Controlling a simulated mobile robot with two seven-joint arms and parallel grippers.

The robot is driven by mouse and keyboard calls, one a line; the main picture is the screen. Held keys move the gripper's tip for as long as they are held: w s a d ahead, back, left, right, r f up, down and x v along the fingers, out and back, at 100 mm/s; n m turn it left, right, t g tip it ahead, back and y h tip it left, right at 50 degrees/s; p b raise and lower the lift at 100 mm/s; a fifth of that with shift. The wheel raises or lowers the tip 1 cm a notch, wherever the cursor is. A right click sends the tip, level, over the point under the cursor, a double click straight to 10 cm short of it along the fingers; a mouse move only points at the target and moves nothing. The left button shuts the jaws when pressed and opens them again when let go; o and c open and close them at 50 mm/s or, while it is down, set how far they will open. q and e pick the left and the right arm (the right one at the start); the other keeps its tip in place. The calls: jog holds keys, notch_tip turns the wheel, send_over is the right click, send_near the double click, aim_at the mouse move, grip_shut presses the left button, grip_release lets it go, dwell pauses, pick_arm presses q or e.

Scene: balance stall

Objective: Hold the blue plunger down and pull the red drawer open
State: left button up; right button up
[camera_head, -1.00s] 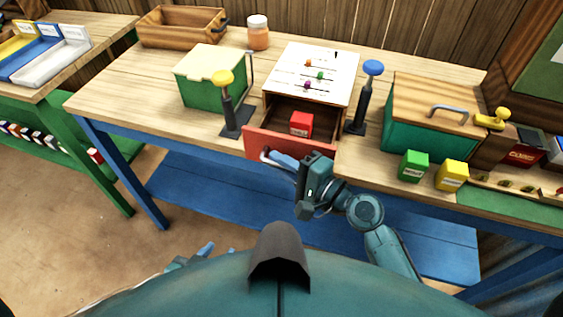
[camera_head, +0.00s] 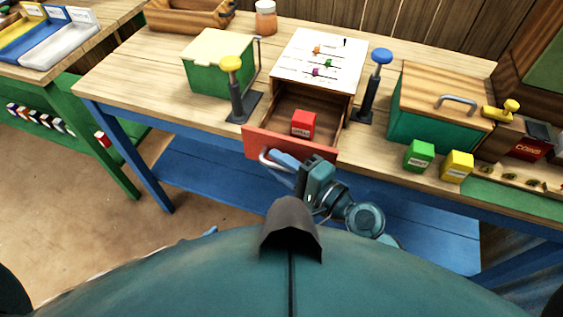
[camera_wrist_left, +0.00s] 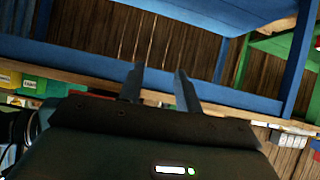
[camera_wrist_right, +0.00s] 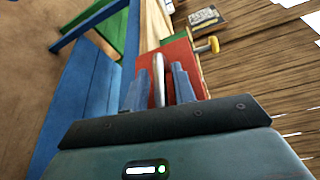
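The red drawer (camera_head: 262,144) sticks well out of the white-topped cabinet (camera_head: 300,52), with a red box (camera_head: 303,123) inside. My right gripper (camera_head: 283,165) is at its front. In the right wrist view the metal handle (camera_wrist_right: 158,78) lies between the fingers, which look closed around it. The blue plunger (camera_head: 381,56) stands upright on a dark post right of the cabinet, its knob high, with no gripper on it. My left gripper (camera_wrist_left: 158,80) is open and empty, low in front of the table, away from the plunger; the head view barely shows it.
A yellow-knobbed plunger (camera_head: 231,64) stands left of the drawer beside a green box (camera_head: 215,75). Right of the blue plunger are a wooden-lidded green chest (camera_head: 440,130), a small green box (camera_head: 418,155) and a yellow box (camera_head: 456,166). A jar (camera_head: 265,18) stands behind.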

pick_arm(q)
jog(key=shift+r, duration=0.1)
pick_arm(e)
jog(key=shift+o, duration=0.6)
